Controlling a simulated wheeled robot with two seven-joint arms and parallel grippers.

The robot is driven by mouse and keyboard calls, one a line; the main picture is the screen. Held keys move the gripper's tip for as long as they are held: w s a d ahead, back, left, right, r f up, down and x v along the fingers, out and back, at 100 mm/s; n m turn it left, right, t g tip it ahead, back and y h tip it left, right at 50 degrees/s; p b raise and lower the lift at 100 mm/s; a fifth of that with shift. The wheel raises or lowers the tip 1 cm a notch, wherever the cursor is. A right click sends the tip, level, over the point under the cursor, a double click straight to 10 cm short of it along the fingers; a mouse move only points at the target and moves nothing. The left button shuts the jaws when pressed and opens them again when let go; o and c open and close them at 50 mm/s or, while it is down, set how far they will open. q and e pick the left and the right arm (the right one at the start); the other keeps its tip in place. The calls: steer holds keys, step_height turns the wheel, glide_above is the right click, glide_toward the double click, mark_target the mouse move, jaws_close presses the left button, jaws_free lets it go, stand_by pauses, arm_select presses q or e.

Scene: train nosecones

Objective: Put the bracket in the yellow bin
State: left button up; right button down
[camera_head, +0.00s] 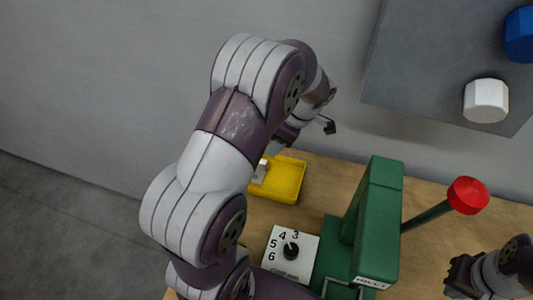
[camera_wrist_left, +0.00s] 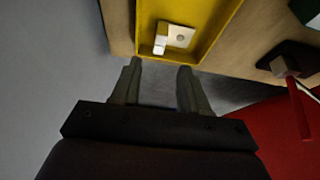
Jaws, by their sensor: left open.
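The yellow bin (camera_head: 288,184) sits on the wooden bench beside my left arm. It also shows at the top of the left wrist view (camera_wrist_left: 210,55). The bracket (camera_wrist_left: 178,36), a pale metal piece with a hole and a raised tab, lies inside the bin. In the head view the bracket (camera_head: 261,169) is partly hidden behind my arm. My left gripper (camera_head: 328,124) is open and empty, raised near the wall beyond the bin. In the left wrist view its fingers (camera_wrist_left: 159,66) are apart below the bin. My right gripper (camera_head: 458,276) is at the lower right, its fingers unclear.
A green press (camera_head: 378,225) with a red-knobbed lever (camera_head: 467,195) stands right of the bin. A white numbered dial plate (camera_head: 290,252) is in front of the bin. A grey wall panel (camera_head: 430,65) carries a white knob (camera_head: 486,101) and a blue knob (camera_head: 519,36).

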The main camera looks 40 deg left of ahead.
arm_select(q)
steer(key=s+d+r+m+t+h, duration=0.2)
steer(key=s+d+m+h, duration=0.2)
steer(key=s+d+m, duration=0.7)
steer(key=m, duration=1)
steer(key=shift+d+r+m+t+p, duration=0.3)
steer(key=shift+d+m+t+p, duration=0.05)
steer(key=shift+m+t+p, duration=0.05)
steer(key=shift+s, duration=0.15)
